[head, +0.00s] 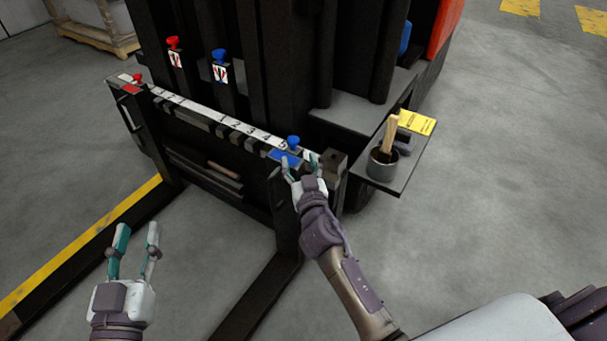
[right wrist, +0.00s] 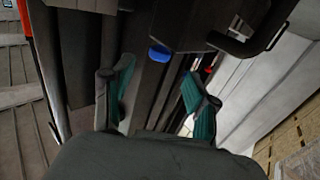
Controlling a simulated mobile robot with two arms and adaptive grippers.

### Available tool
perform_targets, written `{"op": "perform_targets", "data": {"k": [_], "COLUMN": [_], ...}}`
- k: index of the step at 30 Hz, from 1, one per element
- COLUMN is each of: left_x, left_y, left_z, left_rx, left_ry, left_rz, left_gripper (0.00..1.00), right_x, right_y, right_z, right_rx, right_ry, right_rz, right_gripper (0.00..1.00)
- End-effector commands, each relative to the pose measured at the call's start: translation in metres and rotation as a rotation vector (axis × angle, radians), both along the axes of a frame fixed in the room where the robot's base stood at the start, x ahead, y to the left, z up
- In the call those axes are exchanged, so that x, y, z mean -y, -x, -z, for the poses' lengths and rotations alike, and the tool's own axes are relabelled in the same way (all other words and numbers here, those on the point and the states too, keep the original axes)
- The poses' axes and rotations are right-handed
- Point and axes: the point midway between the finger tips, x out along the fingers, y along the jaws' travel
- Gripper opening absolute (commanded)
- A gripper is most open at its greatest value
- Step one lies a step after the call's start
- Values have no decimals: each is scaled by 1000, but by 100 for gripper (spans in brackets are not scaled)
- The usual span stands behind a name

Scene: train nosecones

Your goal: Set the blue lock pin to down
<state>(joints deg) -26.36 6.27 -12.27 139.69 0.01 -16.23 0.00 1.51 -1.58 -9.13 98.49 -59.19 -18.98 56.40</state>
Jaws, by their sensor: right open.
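A blue lock pin (head: 293,141) with a round knob stands on the right end of the forklift's carriage bar, beside a blue plate (head: 283,157). My right gripper (head: 299,163) is at that end of the bar, just in front of the pin, with its fingers apart. I cannot tell whether it touches the pin. In the right wrist view, a blue rounded part (right wrist: 159,55) shows beyond the spread fingers (right wrist: 158,95). My left gripper (head: 138,236) is open and empty over the floor at lower left, away from the carriage.
A red pin (head: 137,77) is at the bar's left end. Red (head: 173,43) and blue (head: 219,53) knobs with labels stand on the mast. A side shelf (head: 398,181) holds a grey cup (head: 382,167) and a yellow card (head: 417,122). Open floor lies right.

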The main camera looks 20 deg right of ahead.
Motion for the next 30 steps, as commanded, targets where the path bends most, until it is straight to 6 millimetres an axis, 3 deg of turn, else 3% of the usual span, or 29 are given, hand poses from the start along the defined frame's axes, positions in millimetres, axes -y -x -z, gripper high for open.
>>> {"op": "perform_targets", "data": {"k": [3, 9, 26, 30], "left_x": [0, 0, 0, 0], "left_y": [0, 0, 0, 0], "left_z": [0, 0, 0, 0], "left_rx": [0, 0, 0, 0], "left_ry": [0, 0, 0, 0], "left_rz": [0, 0, 0, 0], "left_gripper": [40, 40, 40, 40], "right_x": [-3, -6, -6, -6], "right_y": [23, 43, 46, 59], "right_z": [1, 0, 0, -8], "right_rx": [-2, -1, 0, 3], "right_ry": [-3, -1, 0, -1], "right_rz": [1, 0, -1, -25], "right_gripper": [58, 58, 58, 58]}}
